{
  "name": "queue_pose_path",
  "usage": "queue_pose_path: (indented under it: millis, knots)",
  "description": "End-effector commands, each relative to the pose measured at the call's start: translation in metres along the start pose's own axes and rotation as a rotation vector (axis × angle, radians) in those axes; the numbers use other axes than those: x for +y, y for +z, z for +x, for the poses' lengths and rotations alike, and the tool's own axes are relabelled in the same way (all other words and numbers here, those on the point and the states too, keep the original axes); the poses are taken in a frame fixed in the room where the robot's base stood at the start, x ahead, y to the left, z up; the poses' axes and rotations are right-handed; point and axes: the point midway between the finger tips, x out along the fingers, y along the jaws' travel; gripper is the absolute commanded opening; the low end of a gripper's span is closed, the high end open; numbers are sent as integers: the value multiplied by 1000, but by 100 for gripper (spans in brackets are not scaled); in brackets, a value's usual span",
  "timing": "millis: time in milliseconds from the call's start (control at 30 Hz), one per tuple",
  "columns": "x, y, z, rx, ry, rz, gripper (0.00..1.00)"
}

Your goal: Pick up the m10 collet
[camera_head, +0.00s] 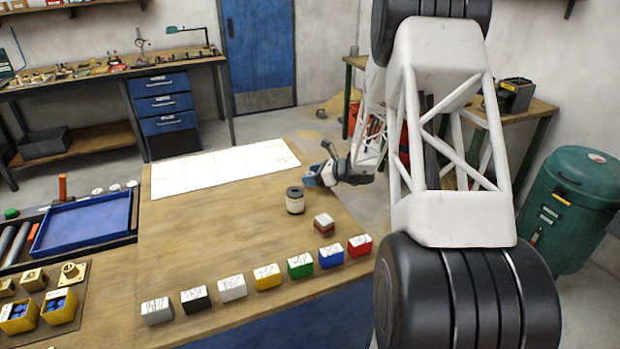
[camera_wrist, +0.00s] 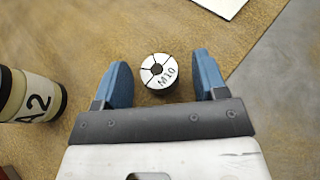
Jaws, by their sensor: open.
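The M10 collet (camera_wrist: 171,88) is a round, light-faced piece with slits, a centre hole and dark "M10" lettering. In the wrist view it appears between the two blue fingers of my gripper (camera_wrist: 162,69), with a gap on each side. My gripper is open and empty, and I cannot tell its height relative to the collet. In the head view my gripper (camera_head: 318,173) is low over the right part of the wooden bench (camera_head: 230,235). I cannot make out the collet there.
A cream and black cylinder marked A2 (camera_wrist: 38,100) stands left of my gripper; it also shows in the head view (camera_head: 295,204). A small red-and-white block (camera_head: 324,224) is nearer the front. Several coloured labelled boxes (camera_head: 267,277) line the front edge. White paper (camera_head: 215,167) lies at the back.

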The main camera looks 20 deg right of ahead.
Motion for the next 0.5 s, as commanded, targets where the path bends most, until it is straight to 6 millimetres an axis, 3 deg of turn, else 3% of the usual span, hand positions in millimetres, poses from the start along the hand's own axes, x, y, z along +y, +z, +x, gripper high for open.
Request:
queue_pose_path:
  millis: [67, 400, 500]
  knots:
    - [0, 0, 0, 0, 0, 0, 65]
    - [0, 0, 0, 0, 0, 0, 13]
    - [0, 0, 0, 0, 0, 0, 9]
